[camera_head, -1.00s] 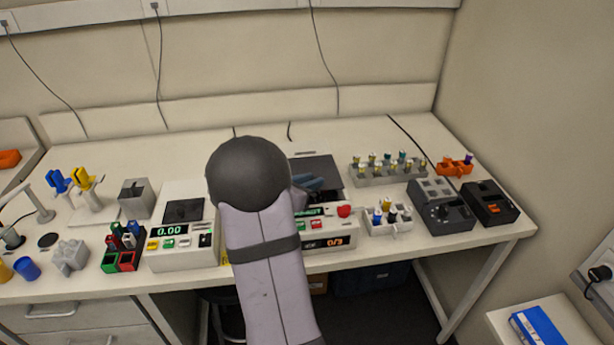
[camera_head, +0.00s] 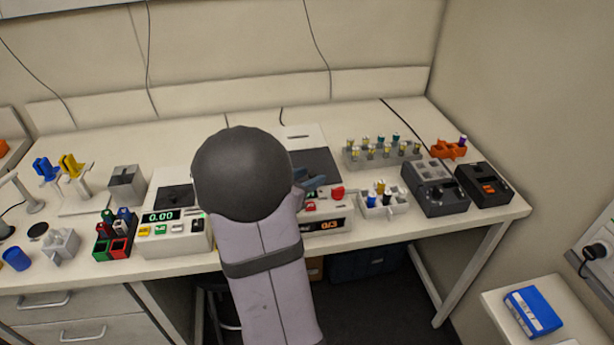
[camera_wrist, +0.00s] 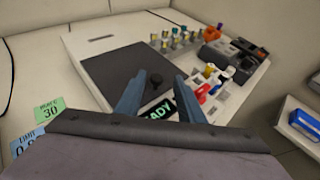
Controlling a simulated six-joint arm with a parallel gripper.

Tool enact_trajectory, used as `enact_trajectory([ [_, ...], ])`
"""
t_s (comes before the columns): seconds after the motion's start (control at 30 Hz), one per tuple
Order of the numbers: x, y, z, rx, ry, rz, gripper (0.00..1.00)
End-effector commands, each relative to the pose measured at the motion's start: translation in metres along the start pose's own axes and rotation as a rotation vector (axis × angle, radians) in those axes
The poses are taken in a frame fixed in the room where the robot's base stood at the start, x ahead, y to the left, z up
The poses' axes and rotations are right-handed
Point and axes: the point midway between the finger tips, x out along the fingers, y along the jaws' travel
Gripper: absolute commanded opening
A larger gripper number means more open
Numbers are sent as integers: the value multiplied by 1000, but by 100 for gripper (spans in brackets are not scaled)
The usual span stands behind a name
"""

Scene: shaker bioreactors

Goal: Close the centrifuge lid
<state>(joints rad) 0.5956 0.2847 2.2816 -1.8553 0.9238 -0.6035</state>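The centrifuge is a white box (camera_head: 302,131) with a dark grey flat lid (camera_head: 322,163), partly hidden behind my arm in the head view. In the wrist view the lid (camera_wrist: 118,72) lies flat over the top of the body and looks closed. A black round knob (camera_wrist: 157,79) stands at its front edge. Beside it a dark display with green letters, partly covered, reads "...ADY". My gripper (camera_wrist: 160,76) has its two blue-grey fingers apart, one on each side of the knob in the picture, with nothing held. Whether they touch the lid cannot be told.
A white device (camera_head: 175,241) reading 0.00 stands left of the centrifuge. To the right are a white rack (camera_head: 384,207) with vials, a grey vial rack (camera_head: 380,158) behind it, and dark devices (camera_head: 437,189). The bench behind the centrifuge is clear.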

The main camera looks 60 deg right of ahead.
Motion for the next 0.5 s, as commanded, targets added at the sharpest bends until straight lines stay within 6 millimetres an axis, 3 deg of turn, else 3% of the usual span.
enact_trajectory([
  [0.27, -5, 2, 1, 2, -2, 4, 35],
  [0.5, -33, 2, 1, 3, -3, 7, 35],
])
